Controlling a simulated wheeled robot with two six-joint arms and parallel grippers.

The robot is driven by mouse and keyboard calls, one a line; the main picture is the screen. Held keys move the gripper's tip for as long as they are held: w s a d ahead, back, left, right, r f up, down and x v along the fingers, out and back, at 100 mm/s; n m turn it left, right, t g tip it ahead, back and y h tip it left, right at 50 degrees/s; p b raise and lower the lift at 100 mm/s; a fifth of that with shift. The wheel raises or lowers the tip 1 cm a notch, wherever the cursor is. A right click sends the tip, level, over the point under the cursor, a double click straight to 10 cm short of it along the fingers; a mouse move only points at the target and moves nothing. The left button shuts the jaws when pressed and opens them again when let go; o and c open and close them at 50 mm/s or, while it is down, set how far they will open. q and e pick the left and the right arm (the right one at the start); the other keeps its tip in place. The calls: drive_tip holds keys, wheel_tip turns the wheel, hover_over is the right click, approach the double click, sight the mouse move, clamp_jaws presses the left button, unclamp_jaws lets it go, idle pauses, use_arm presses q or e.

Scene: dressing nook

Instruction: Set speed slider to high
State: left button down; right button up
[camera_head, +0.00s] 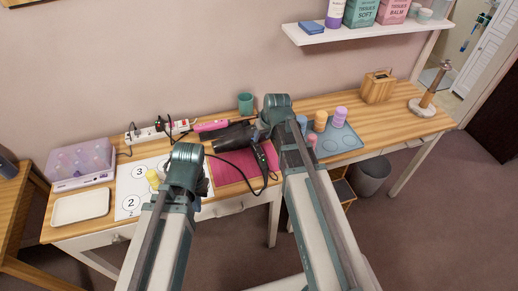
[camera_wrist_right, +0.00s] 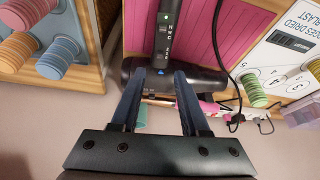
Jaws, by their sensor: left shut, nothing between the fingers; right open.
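A black hair dryer (camera_head: 235,136) lies on a pink mat (camera_head: 228,174). The slider's exact setting is too small to tell. My right gripper (camera_wrist_right: 158,78) is open, with its fingers either side of the handle's line, over the dark barrel; contact cannot be told. My left gripper (camera_head: 207,184) is mostly hidden behind its own arm, shut and empty, near the numbered white sheet (camera_head: 128,175).
A power strip (camera_head: 155,131) with plugs and a pink styling tool (camera_head: 210,126) lie at the back. A dark cord loops beside the dryer. Colored cylinders (camera_head: 340,116) stand on a grey mat to the right. A white tray (camera_head: 80,207) and purple box (camera_head: 78,162) stand left.

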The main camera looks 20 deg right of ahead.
sight(258, 146)
drive_tip(key=b+x, duration=0.5)
drive_tip(key=x, duration=0.2)
clamp_jaws()
idle(1.3)
